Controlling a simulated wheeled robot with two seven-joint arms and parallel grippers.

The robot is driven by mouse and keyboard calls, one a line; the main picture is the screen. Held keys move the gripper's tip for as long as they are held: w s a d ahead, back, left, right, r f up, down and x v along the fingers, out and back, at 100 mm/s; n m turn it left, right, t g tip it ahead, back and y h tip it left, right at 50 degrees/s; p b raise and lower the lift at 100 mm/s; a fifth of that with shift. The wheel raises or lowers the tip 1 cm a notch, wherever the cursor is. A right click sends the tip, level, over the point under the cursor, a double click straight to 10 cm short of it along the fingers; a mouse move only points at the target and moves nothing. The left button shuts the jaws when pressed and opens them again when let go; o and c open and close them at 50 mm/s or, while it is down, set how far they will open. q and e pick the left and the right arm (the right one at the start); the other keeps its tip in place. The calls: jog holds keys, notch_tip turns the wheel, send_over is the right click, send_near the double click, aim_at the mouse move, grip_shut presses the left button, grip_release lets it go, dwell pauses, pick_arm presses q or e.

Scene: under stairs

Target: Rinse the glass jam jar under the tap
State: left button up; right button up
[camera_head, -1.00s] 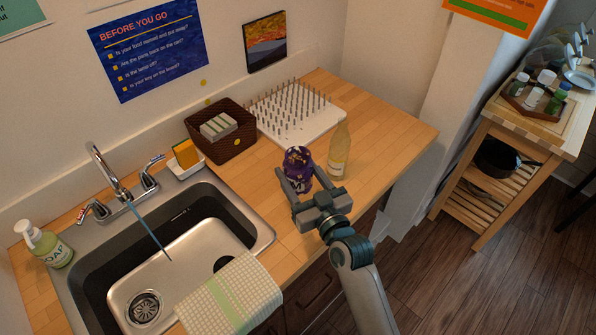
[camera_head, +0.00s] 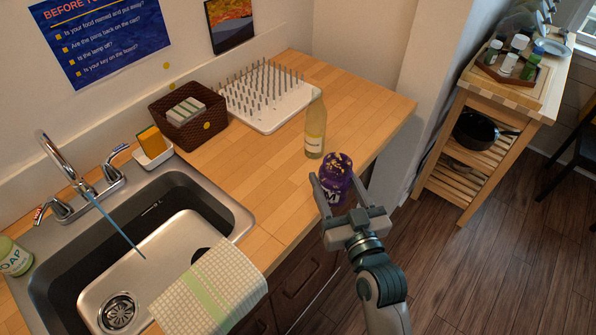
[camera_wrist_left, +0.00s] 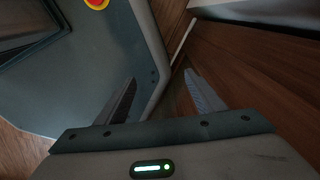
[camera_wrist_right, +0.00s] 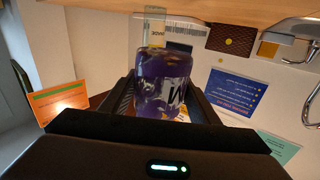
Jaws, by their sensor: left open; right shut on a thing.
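The jam jar (camera_head: 336,181), purple with a white M and a gold-flecked top, is held between the fingers of my right gripper (camera_head: 338,178). In the head view it overlaps the counter's front edge, in front of the bottle. The jar fills the middle of the right wrist view (camera_wrist_right: 163,85). The chrome tap (camera_head: 63,158) stands behind the sink at left, and a thin blue stream (camera_head: 122,235) falls from it into the steel sink (camera_head: 165,240). The jar is apart from the stream. My left gripper (camera_wrist_left: 160,80) is open and empty, only in the left wrist view.
A pale yellow bottle (camera_head: 315,130) stands behind the jar. A white pegged drying rack (camera_head: 262,122), a brown basket (camera_head: 190,138) and a sponge holder (camera_head: 153,155) line the back. A checked towel (camera_head: 213,290) hangs over the sink's front edge. The middle counter is clear.

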jog(key=s+d+f+m+h+b, duration=0.1)
jog(key=s+d+h+b, duration=0.2)
jog(key=s+d, duration=0.3)
jog(key=shift+s+d+m, duration=0.3)
jog(key=shift+d+m, duration=0.1)
jog(key=shift+d, duration=0.65)
